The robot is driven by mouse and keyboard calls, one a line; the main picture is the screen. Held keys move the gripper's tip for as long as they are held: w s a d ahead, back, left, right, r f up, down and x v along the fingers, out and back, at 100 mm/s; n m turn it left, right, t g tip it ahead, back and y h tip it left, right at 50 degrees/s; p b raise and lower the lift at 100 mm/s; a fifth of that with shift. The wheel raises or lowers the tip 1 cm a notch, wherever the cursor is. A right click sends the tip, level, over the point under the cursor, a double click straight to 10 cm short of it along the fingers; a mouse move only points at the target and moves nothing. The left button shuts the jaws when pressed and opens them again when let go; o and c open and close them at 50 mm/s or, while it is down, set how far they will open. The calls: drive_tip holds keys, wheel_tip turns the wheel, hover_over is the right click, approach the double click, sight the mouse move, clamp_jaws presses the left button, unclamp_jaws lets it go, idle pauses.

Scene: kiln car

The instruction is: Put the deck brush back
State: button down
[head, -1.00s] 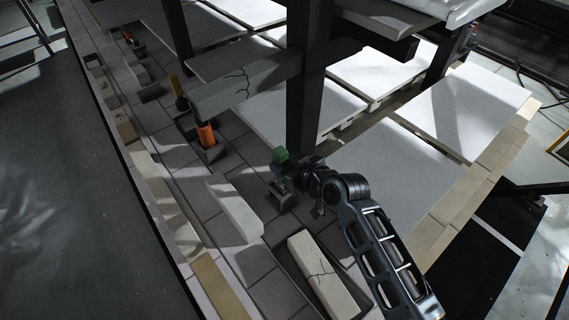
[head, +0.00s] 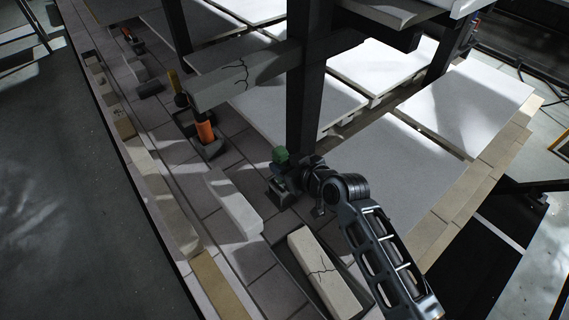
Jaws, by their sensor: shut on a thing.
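My gripper (head: 290,176) is shut on a green-topped thing, which I take to be the deck brush (head: 280,155). It stands roughly upright, close to the foot of a dark post. A small grey block-like holder (head: 281,198) is directly below it on the brick deck. The brush's lower part is dark and small in view, and my gripper partly hides it. I cannot tell whether its lower end is inside the holder or just above it.
An orange-handled tool (head: 205,132) stands in a grey holder further left. A cracked beam (head: 245,78) meets the dark post (head: 305,105). A pale block (head: 234,206) and a cracked brick (head: 322,272) lie near my arm. White slabs (head: 395,160) spread to the right.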

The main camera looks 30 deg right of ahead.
drive_tip(key=shift+f+b, duration=0.95)
drive_tip(key=shift+f, duration=0.1)
idle(0.4)
drive_tip(key=c, duration=0.6)
unclamp_jaws()
drive_tip(key=shift+c, duration=0.2)
drive_tip(key=p+v, duration=0.3)
drive_tip(key=v, duration=0.5)
drive_tip(key=shift+p, duration=0.35)
idle(1.1)
idle(0.3)
drive_tip(key=v, duration=0.8)
drive_tip(key=shift+w, duration=0.1)
